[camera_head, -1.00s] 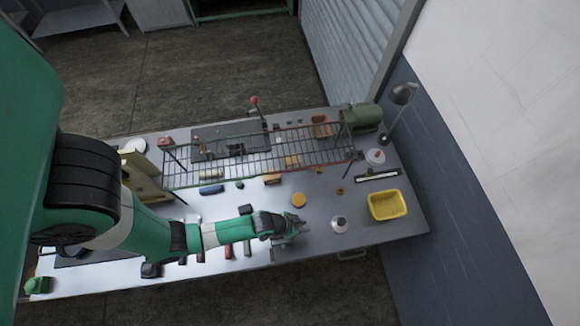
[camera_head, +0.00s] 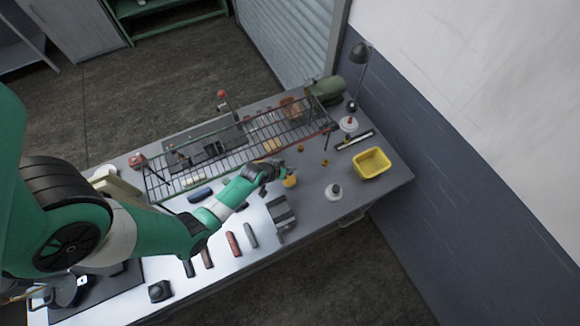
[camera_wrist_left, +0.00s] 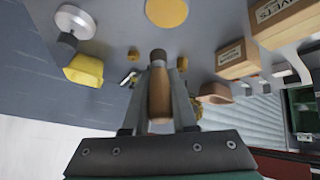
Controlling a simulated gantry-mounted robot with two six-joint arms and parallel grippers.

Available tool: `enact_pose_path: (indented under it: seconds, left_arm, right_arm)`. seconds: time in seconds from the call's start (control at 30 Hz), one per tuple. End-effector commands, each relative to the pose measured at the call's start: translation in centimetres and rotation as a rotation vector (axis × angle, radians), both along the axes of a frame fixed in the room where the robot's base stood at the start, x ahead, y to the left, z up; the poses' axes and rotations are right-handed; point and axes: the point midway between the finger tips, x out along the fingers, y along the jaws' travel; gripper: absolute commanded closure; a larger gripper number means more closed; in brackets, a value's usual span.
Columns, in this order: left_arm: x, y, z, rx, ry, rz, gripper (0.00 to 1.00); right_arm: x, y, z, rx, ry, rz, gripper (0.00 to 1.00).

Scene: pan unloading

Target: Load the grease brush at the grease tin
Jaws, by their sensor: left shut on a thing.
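My left gripper (camera_head: 283,168) is shut on a brush. In the left wrist view the brush (camera_wrist_left: 159,95) has a wooden handle between the two fingers and a dark end pointing away from the gripper. A round orange-yellow tin (camera_head: 290,181), which looks like the grease tin, stands on the bench just beside and below the gripper in the head view. The tin (camera_wrist_left: 166,12) also shows at the top of the left wrist view, apart from the brush's dark end. Its contents and the bristles cannot be made out. My right gripper is not in view.
A wire rack (camera_head: 160,186) runs along the bench behind the gripper. Several small tools lie at the front left.

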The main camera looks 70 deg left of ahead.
Motion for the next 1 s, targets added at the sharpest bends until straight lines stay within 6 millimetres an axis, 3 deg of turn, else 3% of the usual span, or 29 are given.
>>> enact_pose_path:
  seconds: [0.4, 1.0]
  left_arm:
    - [0.0, 0.0, -5.1, 0.001, -0.001, -0.001, 1.00]
    - [0.0, 0.0, -5.4, 0.000, 0.000, -0.001, 1.00]
  right_arm:
    - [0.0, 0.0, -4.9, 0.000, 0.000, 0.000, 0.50]
    - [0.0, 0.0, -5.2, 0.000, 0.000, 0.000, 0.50]
